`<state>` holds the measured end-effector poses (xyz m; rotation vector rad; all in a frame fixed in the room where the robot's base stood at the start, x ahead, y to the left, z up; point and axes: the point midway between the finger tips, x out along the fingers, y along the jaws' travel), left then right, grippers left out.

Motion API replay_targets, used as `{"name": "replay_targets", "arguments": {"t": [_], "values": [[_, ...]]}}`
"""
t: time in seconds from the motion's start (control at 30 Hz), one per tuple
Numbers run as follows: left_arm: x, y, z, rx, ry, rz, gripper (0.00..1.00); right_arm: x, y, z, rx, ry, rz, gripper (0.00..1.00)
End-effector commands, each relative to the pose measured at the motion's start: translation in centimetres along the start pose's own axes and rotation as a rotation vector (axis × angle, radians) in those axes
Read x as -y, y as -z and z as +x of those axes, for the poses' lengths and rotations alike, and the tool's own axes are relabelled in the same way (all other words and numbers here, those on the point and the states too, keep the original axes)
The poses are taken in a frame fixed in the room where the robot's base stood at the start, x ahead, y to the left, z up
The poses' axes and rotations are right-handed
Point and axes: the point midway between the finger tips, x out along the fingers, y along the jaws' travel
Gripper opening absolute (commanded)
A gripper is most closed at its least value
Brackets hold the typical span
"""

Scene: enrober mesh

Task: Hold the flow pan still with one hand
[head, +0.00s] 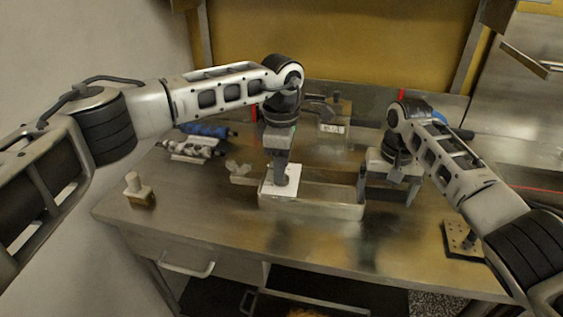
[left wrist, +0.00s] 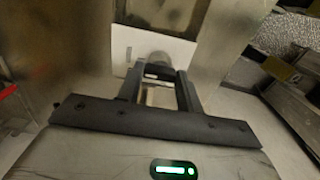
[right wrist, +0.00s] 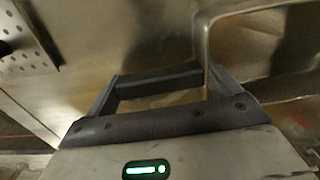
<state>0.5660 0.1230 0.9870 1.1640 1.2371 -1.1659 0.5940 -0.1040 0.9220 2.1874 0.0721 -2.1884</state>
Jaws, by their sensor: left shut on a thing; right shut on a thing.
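The flow pan (head: 318,208) is a long shallow metal tray on the steel table in the head view. Its rounded corner and rim show in the right wrist view (right wrist: 205,35). My right gripper (head: 386,196) is at the pan's right end, low over the table, shut on the pan; the exact contact is hard to see. My left gripper (head: 281,180) is over the pan's left part, pointing down, shut on the round knob (left wrist: 158,62) of a white plate (head: 290,190). The plate is tilted or lying over the pan; whether it touches the pan is unclear.
A block with a knob (head: 139,190) stands at the table's left. A perforated plate (head: 461,238) lies at the right. The front table strip is clear.

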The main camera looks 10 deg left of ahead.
Motion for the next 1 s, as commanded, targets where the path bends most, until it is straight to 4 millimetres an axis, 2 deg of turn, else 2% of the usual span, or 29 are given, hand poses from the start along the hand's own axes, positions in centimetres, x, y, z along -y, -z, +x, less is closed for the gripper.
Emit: {"name": "replay_targets", "arguments": {"t": [0.43, 0.47, 0.5, 0.53, 0.83, 1.0], "values": [[0.0, -0.1, -0.1, 0.002, -0.001, 0.013, 0.13, 0.0, 0.0, 0.0, -0.001, 0.000, 0.000, 0.53], [0.0, -0.1, -0.1, 0.002, -0.001, 0.013, 0.42, 0.0, 0.0, 0.0, -0.001, 0.000, 0.000, 0.53], [0.0, -0.1, -0.1, 0.002, -0.001, 0.013, 0.53, 0.0, 0.0, 0.0, -0.001, 0.000, 0.000, 0.53], [0.0, -0.1, -0.1, 0.002, -0.001, 0.012, 0.58, 0.0, 0.0, 0.0, -0.001, 0.000, 0.000, 0.53], [0.0, 0.0, -0.2, 0.001, -0.001, 0.010, 0.58, 0.0, 0.0, 0.0, 0.000, 0.000, -0.001, 0.53], [-0.1, -0.1, -2.1, 0.002, -0.004, 0.011, 0.58, 0.0, 0.0, 0.0, 0.000, 0.000, -0.001, 0.53]]}}
